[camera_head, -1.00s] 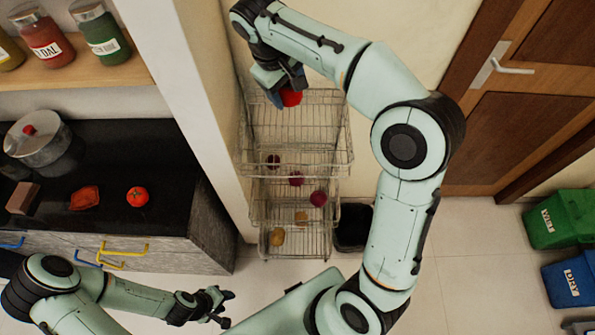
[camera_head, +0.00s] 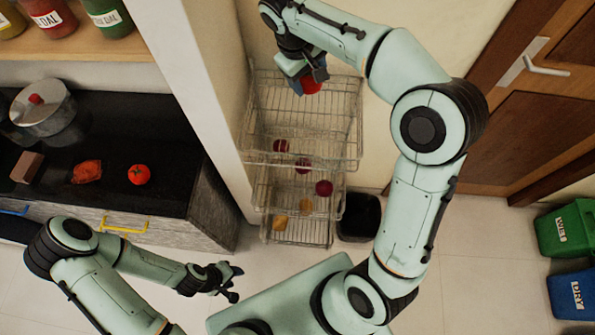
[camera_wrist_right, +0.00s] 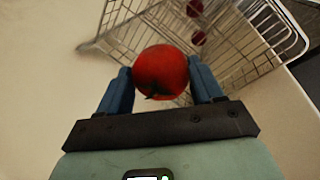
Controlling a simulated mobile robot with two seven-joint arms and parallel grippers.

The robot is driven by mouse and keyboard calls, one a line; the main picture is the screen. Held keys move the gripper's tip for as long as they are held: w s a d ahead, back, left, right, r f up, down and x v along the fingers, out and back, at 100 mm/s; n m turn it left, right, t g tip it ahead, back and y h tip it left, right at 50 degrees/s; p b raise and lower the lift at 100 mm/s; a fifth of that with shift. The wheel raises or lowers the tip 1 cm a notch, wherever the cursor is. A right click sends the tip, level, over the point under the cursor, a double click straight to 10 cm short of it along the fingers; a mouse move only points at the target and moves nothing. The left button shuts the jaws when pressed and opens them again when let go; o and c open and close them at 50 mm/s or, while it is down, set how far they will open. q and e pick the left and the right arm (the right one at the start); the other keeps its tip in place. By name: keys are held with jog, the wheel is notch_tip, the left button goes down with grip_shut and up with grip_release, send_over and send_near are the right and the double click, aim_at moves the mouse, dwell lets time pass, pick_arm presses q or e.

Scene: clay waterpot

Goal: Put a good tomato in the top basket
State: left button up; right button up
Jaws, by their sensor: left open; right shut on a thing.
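My right gripper (camera_head: 308,76) is shut on a smooth red tomato (camera_head: 313,84), over the back part of the top basket (camera_head: 305,128) of a wire rack. In the right wrist view the tomato (camera_wrist_right: 161,72) sits between the blue fingers (camera_wrist_right: 161,88), with the wire basket (camera_wrist_right: 235,45) beyond it. I cannot tell how high it is above the basket floor. Another red tomato (camera_head: 139,175) and a wrinkled orange-red one (camera_head: 87,172) lie on the black counter. My left gripper (camera_head: 232,283) is open and empty, low in front of the counter.
The lower baskets hold dark red onions (camera_head: 324,188) and yellowish potatoes (camera_head: 306,206). A black bin (camera_head: 359,217) stands right of the rack. A pot (camera_head: 42,108) and a brown block (camera_head: 27,167) are on the counter. Green (camera_head: 567,231) and blue (camera_head: 574,296) bins stand far right.

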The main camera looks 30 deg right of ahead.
jog(key=shift+s+f, duration=0.2)
jog(key=shift+f, duration=0.1)
pick_arm(q)
jog(key=shift+s+f, duration=0.25)
jog(key=shift+s, duration=0.15)
pick_arm(e)
jog(key=shift+w, duration=0.1)
pick_arm(q)
jog(key=shift+w, duration=0.15)
pick_arm(e)
jog(key=shift+w, duration=0.15)
jog(key=o, duration=1.2)
jog(key=shift+c, duration=0.2)
pick_arm(q)
jog(key=w+r, duration=0.1)
jog(key=w+r+p, duration=0.1)
jog(key=shift+w+r+p, duration=0.2)
jog(key=shift+w+p, duration=0.1)
jog(key=shift+w, duration=0.05)
pick_arm(e)
jog(key=v, duration=1.3)
jog(key=shift+r, duration=0.2)
